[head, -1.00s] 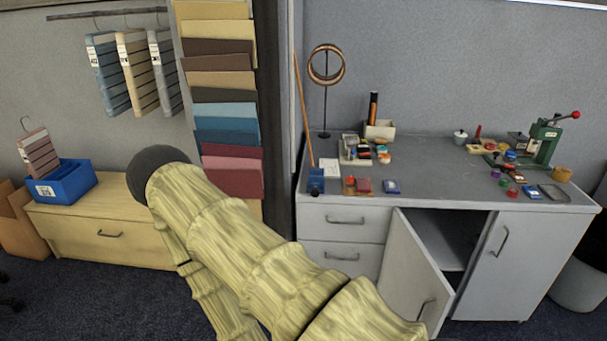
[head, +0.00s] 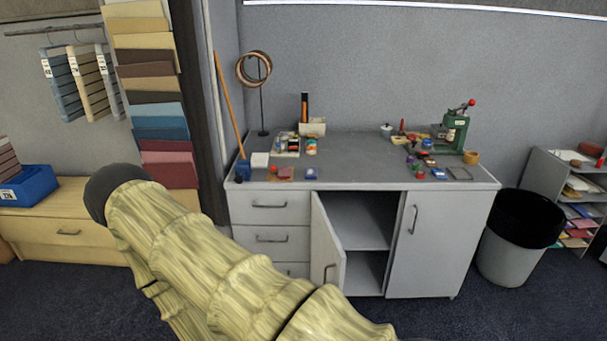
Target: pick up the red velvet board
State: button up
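A rack of cloth-coloured boards stands at the left in the head view. Its lowest boards are reddish: a pinkish-red board (head: 165,157) and a deeper red board (head: 172,175) below it. I cannot tell from here which of them is velvet. My own arm, in a yellowish sleeve with a dark round end, crosses the lower left and stands in front of the area below the boards. My gripper is not in view.
A grey cabinet (head: 280,236) with one open door (head: 328,245) stands in the middle, small items on its top. A wooden chest (head: 35,230) carries a blue box (head: 32,185). A bin (head: 505,260) and shelf (head: 548,165) stand right. Dark carpet is clear in front.

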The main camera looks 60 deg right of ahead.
aim_at(285, 173)
jog(key=z, duration=1.15)
